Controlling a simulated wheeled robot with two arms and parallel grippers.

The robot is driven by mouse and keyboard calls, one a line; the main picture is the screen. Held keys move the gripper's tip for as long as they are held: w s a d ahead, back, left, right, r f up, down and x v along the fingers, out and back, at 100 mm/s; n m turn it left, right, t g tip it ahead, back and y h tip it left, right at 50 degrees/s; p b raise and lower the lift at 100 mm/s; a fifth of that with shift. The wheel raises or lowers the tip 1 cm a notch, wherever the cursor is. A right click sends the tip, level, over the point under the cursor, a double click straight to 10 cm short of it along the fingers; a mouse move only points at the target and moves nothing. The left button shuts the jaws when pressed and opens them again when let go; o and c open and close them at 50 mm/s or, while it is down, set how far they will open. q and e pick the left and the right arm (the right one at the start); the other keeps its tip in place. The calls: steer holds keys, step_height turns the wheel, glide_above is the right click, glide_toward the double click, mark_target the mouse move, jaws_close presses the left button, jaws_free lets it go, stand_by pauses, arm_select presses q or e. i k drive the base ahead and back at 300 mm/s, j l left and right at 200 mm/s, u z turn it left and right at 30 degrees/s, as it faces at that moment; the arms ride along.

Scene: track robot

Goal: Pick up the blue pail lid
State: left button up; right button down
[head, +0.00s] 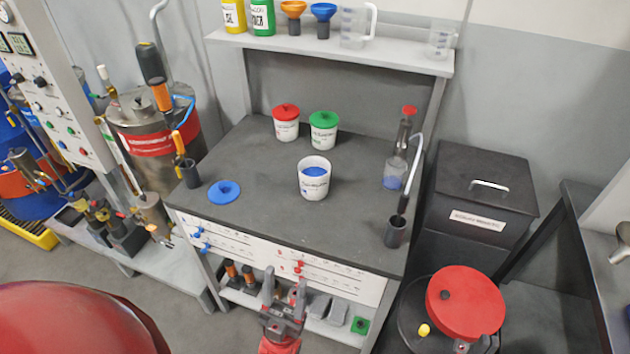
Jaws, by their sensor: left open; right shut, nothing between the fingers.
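The blue pail lid (225,192), a flat disc with a raised middle, lies on the left front part of the dark bench top, apart from the pails. An open white pail (314,183) with blue contents stands to its right. My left gripper (284,285) is in front of the bench, low at the bottom of the view, fingers up and apart, with nothing between them. It is below and to the right of the lid. My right gripper (481,343) shows only in part at the bottom edge, by the red drum lid; it is shut and empty.
White pails with a red lid (286,111) and a green lid (324,119) stand farther back on the bench (250,235). A steel vessel (150,135) stands left.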

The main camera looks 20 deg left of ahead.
mark_target(223, 192)
steer(key=u, duration=1.25)
